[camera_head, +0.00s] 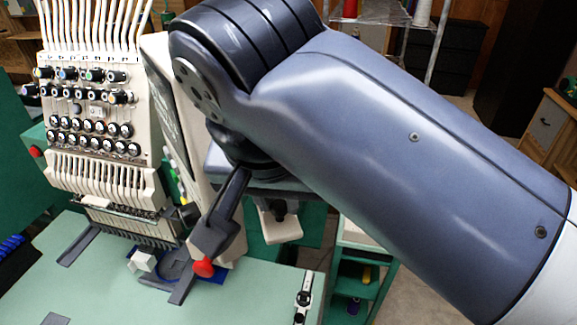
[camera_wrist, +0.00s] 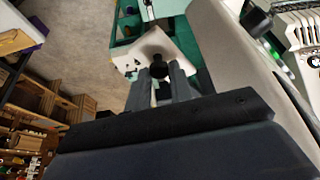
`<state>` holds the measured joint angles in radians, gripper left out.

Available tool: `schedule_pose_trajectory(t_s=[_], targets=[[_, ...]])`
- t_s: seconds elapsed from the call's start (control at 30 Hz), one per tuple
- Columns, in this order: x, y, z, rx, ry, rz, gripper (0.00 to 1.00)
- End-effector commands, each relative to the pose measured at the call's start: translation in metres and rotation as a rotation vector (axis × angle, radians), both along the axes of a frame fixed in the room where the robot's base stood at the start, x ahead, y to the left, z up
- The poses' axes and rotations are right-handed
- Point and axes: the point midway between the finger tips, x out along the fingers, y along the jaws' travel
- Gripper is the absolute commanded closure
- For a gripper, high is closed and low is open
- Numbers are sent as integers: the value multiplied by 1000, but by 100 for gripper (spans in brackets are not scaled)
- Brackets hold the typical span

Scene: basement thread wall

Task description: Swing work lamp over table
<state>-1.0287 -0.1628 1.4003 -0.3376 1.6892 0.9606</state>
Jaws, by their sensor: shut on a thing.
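A cream piece that looks like the head of the work lamp (camera_head: 281,230) hangs below my gripper (camera_head: 280,207), to the right of the embroidery machine. It also shows in the wrist view (camera_wrist: 148,46), just beyond my fingertips. My gripper (camera_wrist: 160,72) is shut on a small dark knob (camera_wrist: 158,68) at the near side of this cream piece. My arm hides the upper part of the gripper in the head view, and I cannot see how the lamp is mounted. The green table (camera_head: 110,270) lies lower left of the gripper.
The embroidery machine (camera_head: 98,125), with several dials and needles, stands at the left. A small tool (camera_head: 303,295) lies near the table's right edge. Green shelves (camera_head: 356,275) stand right of the table.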

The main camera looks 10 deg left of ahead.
Motion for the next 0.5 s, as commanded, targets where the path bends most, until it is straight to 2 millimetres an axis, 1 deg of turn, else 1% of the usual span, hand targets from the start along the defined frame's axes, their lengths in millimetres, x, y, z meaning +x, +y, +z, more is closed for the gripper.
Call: schedule_pose_trajectory(t_s=[0.17, 0.2, 0.43, 0.5], targets=[[1, -1, 1, 0, -2, -2, 100], [1, -1, 1, 0, -2, -2, 77], [0, -1, 0, -1, -1, -1, 58], [0, -1, 0, -1, -1, -1, 58]])
